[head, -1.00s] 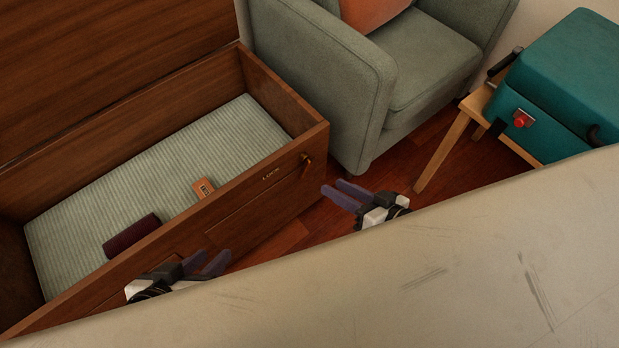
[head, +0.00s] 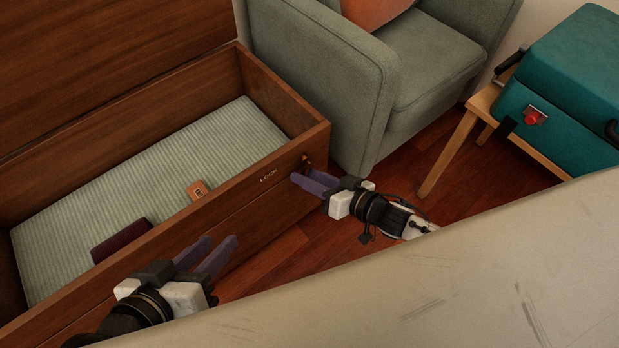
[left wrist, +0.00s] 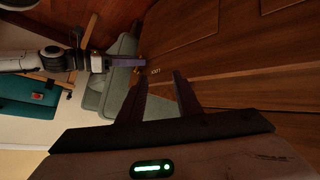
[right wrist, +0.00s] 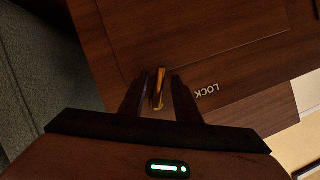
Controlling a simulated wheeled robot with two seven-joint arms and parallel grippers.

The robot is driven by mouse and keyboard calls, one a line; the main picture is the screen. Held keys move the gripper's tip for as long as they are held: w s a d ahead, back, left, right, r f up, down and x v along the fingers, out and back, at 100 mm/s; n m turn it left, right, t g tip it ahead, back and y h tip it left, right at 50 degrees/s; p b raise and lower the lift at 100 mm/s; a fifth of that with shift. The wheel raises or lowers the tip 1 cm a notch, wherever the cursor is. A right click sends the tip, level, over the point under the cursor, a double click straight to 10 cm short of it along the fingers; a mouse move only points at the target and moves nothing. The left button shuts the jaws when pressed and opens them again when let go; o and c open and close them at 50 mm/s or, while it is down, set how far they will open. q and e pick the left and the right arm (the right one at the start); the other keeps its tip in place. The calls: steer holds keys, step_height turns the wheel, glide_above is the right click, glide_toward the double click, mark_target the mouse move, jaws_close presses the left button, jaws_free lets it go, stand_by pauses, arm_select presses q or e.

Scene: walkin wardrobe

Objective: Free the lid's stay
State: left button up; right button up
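The wooden chest (head: 290,140) stands open, its lid (head: 110,60) raised at the back. A brass lever (head: 307,160) sits at the right end of the chest front, beside the word LOCK. In the right wrist view the brass lever (right wrist: 159,85) stands between the spread fingers of my right gripper (head: 303,182); I cannot tell if they touch it. My left gripper (head: 217,250) is open and empty in front of the chest, and its fingers also show in the left wrist view (left wrist: 160,80). I cannot make out the lid's stay itself.
A striped pad (head: 130,170) lines the chest, with an orange tag (head: 197,190) and a dark maroon item (head: 121,240) on it. A green armchair (head: 340,90) stands against the chest's right end. A teal case (head: 570,95) rests on a wooden stand. A pale surface (head: 450,280) crosses the foreground.

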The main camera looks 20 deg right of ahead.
jaws_close()
steer(key=shift+d+r+n+h+p, duration=0.1)
steer(key=shift+n+h+p, duration=0.2)
steer(key=shift+p, duration=0.45)
steer(key=shift+d+n+p, duration=0.1)
steer(key=shift+n+p, duration=0.3)
steer(key=shift+p, duration=0.05)
steer(key=shift+w+d+n+t+h+p, duration=0.1)
steer(key=shift+d+n+t+h+p, duration=0.25)
steer(key=shift+n+h, duration=0.25)
arm_select(q)
steer(key=shift+s+a+f+g+y, duration=0.2)
steer(key=shift+a+f+g+y, duration=0.1)
steer(key=shift+a+f, duration=0.3)
steer(key=shift+s+a+f+g+y, duration=0.2)
steer(key=shift+a+f+g+y, duration=0.15)
steer(key=shift+f, duration=0.4)
arm_select(e)
steer(key=shift+w+d+f+n+h, duration=0.1)
steer(key=shift+d+f+n+h, duration=0.15)
steer(key=shift+n+h, duration=0.3)
jaws_free()
